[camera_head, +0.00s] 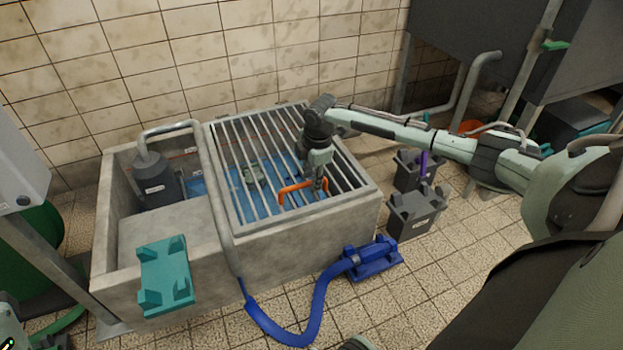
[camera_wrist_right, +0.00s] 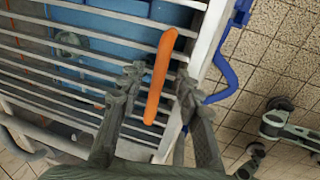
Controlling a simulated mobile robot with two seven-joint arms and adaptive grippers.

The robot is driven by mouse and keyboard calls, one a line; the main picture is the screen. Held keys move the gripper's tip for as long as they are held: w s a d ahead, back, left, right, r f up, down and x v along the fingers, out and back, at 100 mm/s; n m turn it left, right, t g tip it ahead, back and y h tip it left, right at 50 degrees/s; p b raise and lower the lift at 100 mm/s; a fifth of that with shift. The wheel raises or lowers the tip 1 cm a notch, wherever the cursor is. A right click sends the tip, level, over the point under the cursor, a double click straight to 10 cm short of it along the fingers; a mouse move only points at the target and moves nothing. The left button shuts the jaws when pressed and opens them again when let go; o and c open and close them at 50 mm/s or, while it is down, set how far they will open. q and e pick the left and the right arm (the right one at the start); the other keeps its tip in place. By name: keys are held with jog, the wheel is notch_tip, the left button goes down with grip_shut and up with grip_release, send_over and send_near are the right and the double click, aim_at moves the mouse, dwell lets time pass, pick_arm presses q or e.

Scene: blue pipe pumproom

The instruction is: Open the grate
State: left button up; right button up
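The grate (camera_head: 232,190) is a pale metal frame with several parallel bars. It lies flat over the right part of a concrete basin, with blue below it. An orange handle (camera_head: 284,194) stands up from the grate near its front edge; it also shows in the right wrist view (camera_wrist_right: 160,78). My right gripper (camera_head: 318,188) points down at the handle's right part. In the wrist view its fingers (camera_wrist_right: 159,82) are apart, one on each side of the handle, with gaps visible. Whether the fingertips touch the bars is unclear.
A pipe (camera_head: 213,185) runs along the grate's left side from a dark pump (camera_head: 155,182). A teal bracket (camera_head: 165,275) hangs on the basin's front wall (camera_head: 210,290). A blue hose (camera_head: 315,308) and grey blocks (camera_head: 415,212) lie on the tiled floor.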

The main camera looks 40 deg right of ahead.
grip_shut()
dwell(0.5)
